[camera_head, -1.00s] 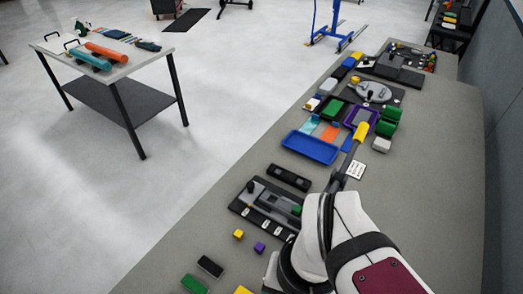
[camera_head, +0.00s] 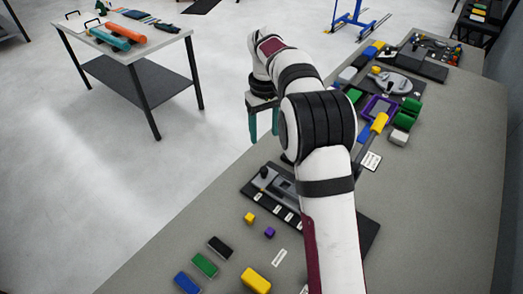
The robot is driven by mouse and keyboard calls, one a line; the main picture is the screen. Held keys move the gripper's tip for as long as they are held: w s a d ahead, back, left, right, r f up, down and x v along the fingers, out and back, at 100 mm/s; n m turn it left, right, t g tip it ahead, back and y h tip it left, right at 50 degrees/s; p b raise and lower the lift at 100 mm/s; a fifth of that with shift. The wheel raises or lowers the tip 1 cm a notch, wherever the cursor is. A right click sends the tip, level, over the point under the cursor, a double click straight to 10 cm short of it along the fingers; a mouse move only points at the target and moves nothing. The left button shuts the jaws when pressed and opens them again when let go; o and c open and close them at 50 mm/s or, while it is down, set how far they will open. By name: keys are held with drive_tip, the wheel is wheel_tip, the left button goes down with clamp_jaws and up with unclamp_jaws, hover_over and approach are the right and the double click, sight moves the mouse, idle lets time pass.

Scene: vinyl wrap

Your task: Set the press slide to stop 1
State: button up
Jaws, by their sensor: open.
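The press slide is a dark plate (camera_head: 252,191) with a grey slide piece (camera_head: 283,186) and a black knob (camera_head: 263,172) at its far left end. Several white tags (camera_head: 276,209) run along its near side; their marks are too small to read. My arm hides the plate's middle, and its right end shows beyond the arm. My gripper (camera_head: 264,138) has two teal fingers pointing down, apart and empty. In the picture it is above and beyond the knob, near the bench's left edge, not touching the slide.
Small yellow (camera_head: 250,217) and purple (camera_head: 270,232) cubes lie in front of the plate, with black, green, blue and yellow blocks nearer. A yellow-handled lever (camera_head: 379,122) and a purple frame (camera_head: 380,106) stand behind, right of my arm.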

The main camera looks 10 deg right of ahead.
sight(264, 170)
wheel_tip(264, 170, down, 14)
drive_tip(key=shift+s+f, duration=0.1)
drive_tip(key=shift+f, duration=0.15)
